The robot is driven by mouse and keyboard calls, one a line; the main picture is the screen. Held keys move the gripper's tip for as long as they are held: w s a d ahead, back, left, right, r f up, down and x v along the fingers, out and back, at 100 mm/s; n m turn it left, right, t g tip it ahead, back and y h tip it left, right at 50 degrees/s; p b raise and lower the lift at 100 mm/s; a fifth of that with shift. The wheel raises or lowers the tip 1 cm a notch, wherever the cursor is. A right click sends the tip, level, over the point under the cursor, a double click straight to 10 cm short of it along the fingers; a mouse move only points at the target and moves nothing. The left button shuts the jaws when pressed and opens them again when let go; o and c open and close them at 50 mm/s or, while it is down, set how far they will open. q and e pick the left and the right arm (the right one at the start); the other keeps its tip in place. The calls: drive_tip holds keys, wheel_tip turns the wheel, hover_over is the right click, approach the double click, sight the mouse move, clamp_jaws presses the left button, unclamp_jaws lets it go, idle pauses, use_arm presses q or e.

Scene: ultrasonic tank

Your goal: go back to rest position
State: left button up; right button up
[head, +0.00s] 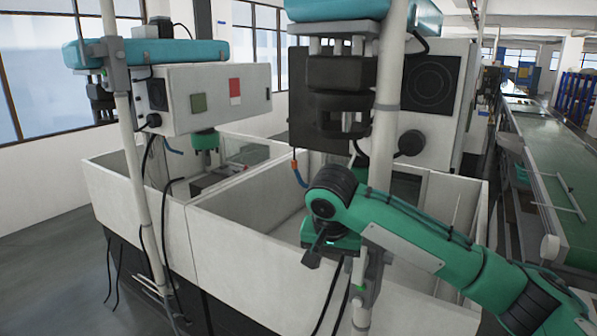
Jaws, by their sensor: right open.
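My right arm comes in from the right, green with black joints. It bends at an elbow-like joint over the front wall of the right tank (262,248). My right gripper (322,254) points down at the end of this arm, in front of that wall, near a white vertical pole (388,95). It is open, and I see nothing held in it. The fingertips are small and partly hidden by the wrist. My left gripper is not in view.
A left tank (135,205) adjoins the right one. Machine boxes (215,97) with teal tops stand above, with poles and hanging cables in front. A green conveyor (560,170) runs along the right. Grey floor (50,270) is clear at the left.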

drive_tip(key=s+a+f+n+y, duration=0.1)
drive_tip(key=s+f+n+y, duration=0.2)
drive_tip(key=s+f, duration=0.55)
drive_tip(key=s+a+f+n+y, duration=0.2)
drive_tip(key=s+f, duration=0.3)
drive_tip(key=f, duration=0.7)
drive_tip(key=s+d+f+h, duration=0.2)
drive_tip(key=s+d+f, duration=0.3)
drive_tip(key=s+d, duration=0.5)
drive_tip(key=s+d+f+h, duration=0.2)
drive_tip(key=s+d+f, duration=0.5)
drive_tip(key=s, duration=0.4)
wheel_tip(320, 180, down, 35)
drive_tip(key=g+b, duration=0.1)
drive_tip(key=b, duration=0.5)
drive_tip(key=s+d+f+b, duration=0.2)
drive_tip(key=s+f, duration=0.8)
drive_tip(key=f, duration=0.2)
drive_tip(key=s+d+f+g+b, duration=0.1)
drive_tip(key=s+d+f+b, duration=0.1)
drive_tip(key=s+f, duration=0.8)
wheel_tip(320, 180, down, 3)
drive_tip(key=shift+r+n, duration=0.15)
drive_tip(key=shift+n, duration=0.25)
